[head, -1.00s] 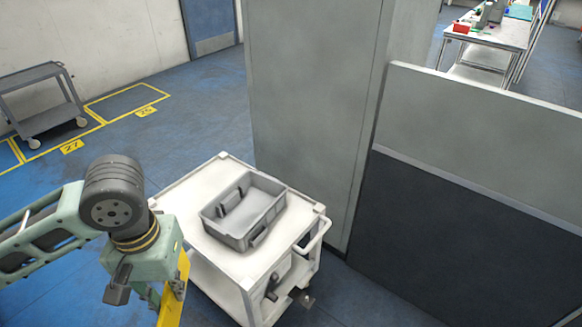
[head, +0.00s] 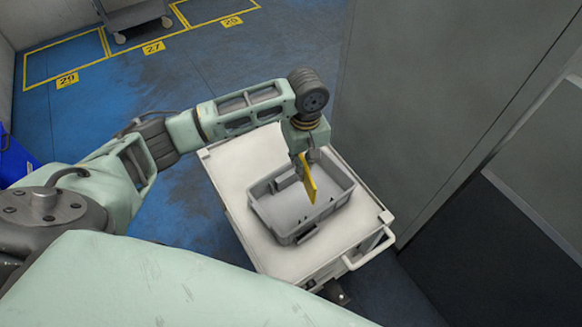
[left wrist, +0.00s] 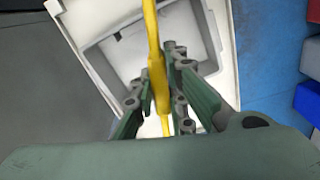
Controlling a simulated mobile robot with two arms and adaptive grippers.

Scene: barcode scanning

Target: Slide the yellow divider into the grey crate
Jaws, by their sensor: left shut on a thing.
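The grey crate (head: 268,212) stands open on top of a white cart, and its inside looks empty apart from the divider above it. The yellow divider (head: 308,181) hangs on edge from my left gripper (head: 305,156), over the crate's opening. I cannot tell whether its lower edge is inside the crate. In the left wrist view, the divider (left wrist: 152,35) is pinched between the fingers of my left gripper (left wrist: 161,92), with the crate (left wrist: 98,58) below. My right gripper is not in view.
The white cart (head: 232,177) has a handle at its front right. A tall grey partition (head: 415,95) stands close to the cart's right side. A blue bin (head: 15,160) is at the left edge.

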